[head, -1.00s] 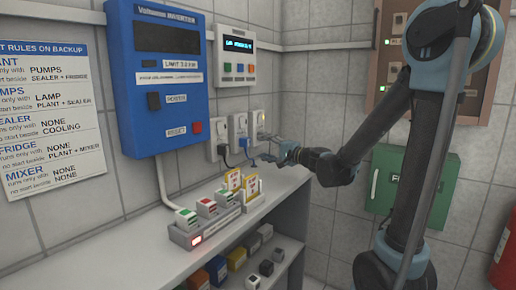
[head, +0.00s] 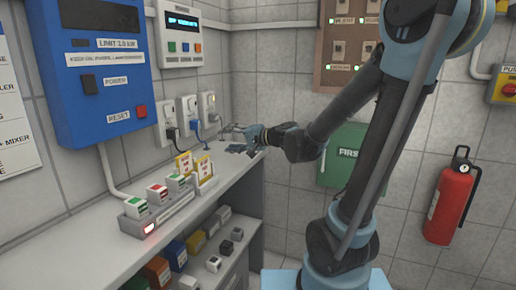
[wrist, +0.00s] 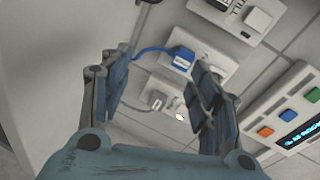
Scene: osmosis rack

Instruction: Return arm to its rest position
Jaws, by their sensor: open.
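My gripper (head: 238,142) is at the far end of the shelf top, close to the wall outlets, with my arm reaching in from the right. In the wrist view my gripper (wrist: 160,95) has its two fingers spread wide with nothing held between them. Beyond the fingers a blue plug (wrist: 181,58) with a blue cord sits in an outlet. A grey-white plug (wrist: 157,100) also shows between the fingers, and a dark cord is at the top.
The blue inverter box (head: 105,70) and a small display panel (head: 180,48) hang on the wall. A block rack (head: 140,226) stands on the shelf (head: 225,172). A green first-aid box (head: 340,155), a breaker panel (head: 335,70) and a fire extinguisher (head: 450,200) are behind and right of my arm.

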